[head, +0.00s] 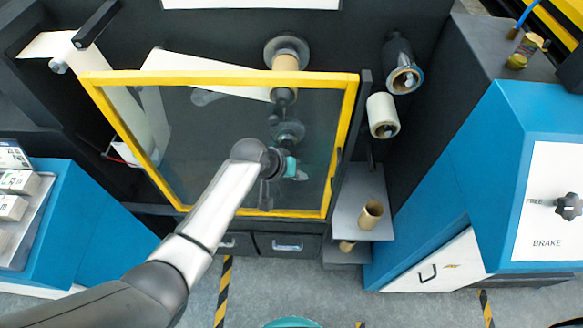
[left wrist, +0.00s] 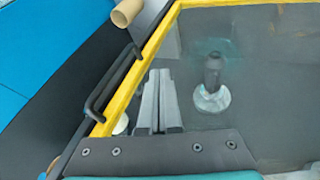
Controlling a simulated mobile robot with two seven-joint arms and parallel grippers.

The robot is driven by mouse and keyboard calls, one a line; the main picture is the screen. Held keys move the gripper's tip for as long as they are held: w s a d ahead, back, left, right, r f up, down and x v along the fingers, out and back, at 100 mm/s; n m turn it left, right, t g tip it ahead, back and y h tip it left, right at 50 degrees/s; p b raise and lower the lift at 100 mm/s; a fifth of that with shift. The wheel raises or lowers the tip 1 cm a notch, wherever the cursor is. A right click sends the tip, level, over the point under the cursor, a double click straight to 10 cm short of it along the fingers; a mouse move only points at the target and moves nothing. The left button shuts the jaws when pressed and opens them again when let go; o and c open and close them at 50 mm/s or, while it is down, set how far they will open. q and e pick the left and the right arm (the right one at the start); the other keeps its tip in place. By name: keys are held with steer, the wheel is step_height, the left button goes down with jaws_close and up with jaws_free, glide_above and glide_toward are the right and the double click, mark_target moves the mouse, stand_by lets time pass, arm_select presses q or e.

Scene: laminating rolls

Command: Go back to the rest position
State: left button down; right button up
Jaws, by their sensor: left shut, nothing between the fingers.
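My left arm reaches in from the lower left in the head view. Its gripper (head: 266,197) is in front of the clear guard panel with the yellow frame (head: 220,78). In the left wrist view my left gripper's grey fingers (left wrist: 158,84) are together with nothing between them. They are near the guard's yellow frame (left wrist: 146,62) and its black handle (left wrist: 108,84), apart from the handle. The guard is down over the rollers (head: 288,130) behind it. My right gripper is in neither view.
Right of the guard, a shelf (head: 350,190) bears a cardboard core (head: 370,214). A pale roll (head: 381,116) and a dark roll (head: 402,70) hang above. A blue cabinet with a brake knob (head: 568,206) stands right; another blue cabinet (head: 60,215) stands left. Grey floor (head: 300,270) lies open below.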

arm_select(q)
steer(key=v, duration=0.3)
steer(key=shift+r+p, duration=0.2)
steer(key=shift+p, duration=0.1)
steer(key=shift+s, duration=0.1)
steer(key=s+a+f+y+b, duration=0.1)
steer(key=s+a+f+b, duration=0.35)
steer(key=f, duration=0.55)
steer(key=s+a+f+n+g+y+b, duration=0.1)
steer(key=s+a+f+b, duration=0.3)
steer(key=f, duration=0.7)
steer(key=s+a+f+y+b, duration=0.1)
steer(key=s+a+f+b, duration=0.3)
steer(key=f, duration=0.6)
steer(key=s+a+f+g+y+b, duration=0.1)
steer(key=s+a+f+b, duration=0.3)
steer(key=s+f, duration=0.5)
steer(key=s+a+f+m+g+y+b, duration=0.1)
steer(key=s+a+f+b, duration=0.3)
steer(key=s+f, duration=0.6)
steer(key=s, duration=0.8)
steer(key=shift+y, duration=0.3)
